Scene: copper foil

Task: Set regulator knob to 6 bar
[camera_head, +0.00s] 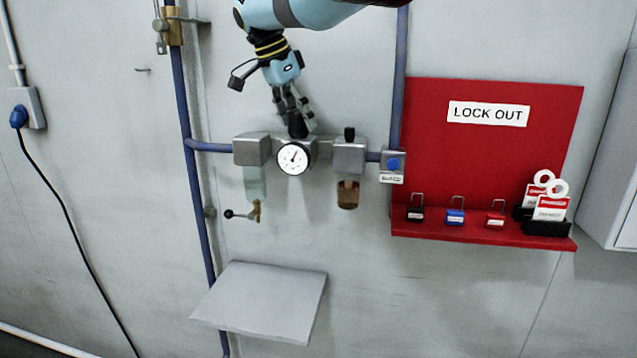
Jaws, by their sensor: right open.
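The regulator knob (297,128) is a black knob on top of the grey regulator unit, partly hidden by gripper fingers. Below it is a round white pressure gauge (294,158) with a dark needle; its numbers are too small to read. My right gripper (294,116) comes down from above, its fingers open around or just beside the knob. I cannot tell whether the fingers touch it. My left gripper is not in view.
A grey filter block (252,149) and a lubricator block (349,156) flank the gauge. A blue pipe (193,180) runs down the wall at left. A grey shelf (262,300) juts out below. A red lock out board (480,150) with padlocks hangs at right.

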